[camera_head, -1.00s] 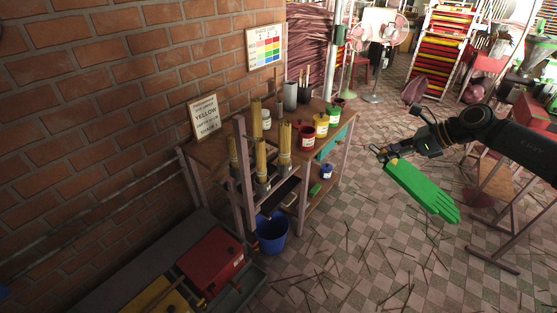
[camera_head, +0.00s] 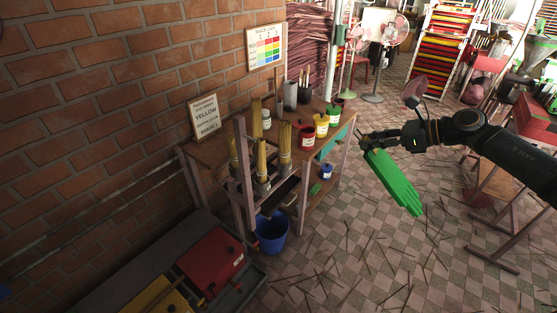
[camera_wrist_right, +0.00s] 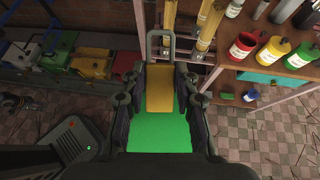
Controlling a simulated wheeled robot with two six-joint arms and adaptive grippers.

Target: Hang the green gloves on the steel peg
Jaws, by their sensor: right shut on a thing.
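The green gloves (camera_head: 394,181) hang from my right gripper (camera_head: 364,143), fingers pointing down and to the right, clear of the floor. My right gripper is shut on their cuff end. In the right wrist view the green gloves (camera_wrist_right: 160,134) lie between the jaws of the right gripper (camera_wrist_right: 160,90), with a yellow cuff part and a grey loop sticking out beyond the fingertips. I cannot make out the steel peg for certain in either view.
A red-topped stand (camera_head: 534,120) is at the right. The tiled floor between is open, strewn with thin sticks.

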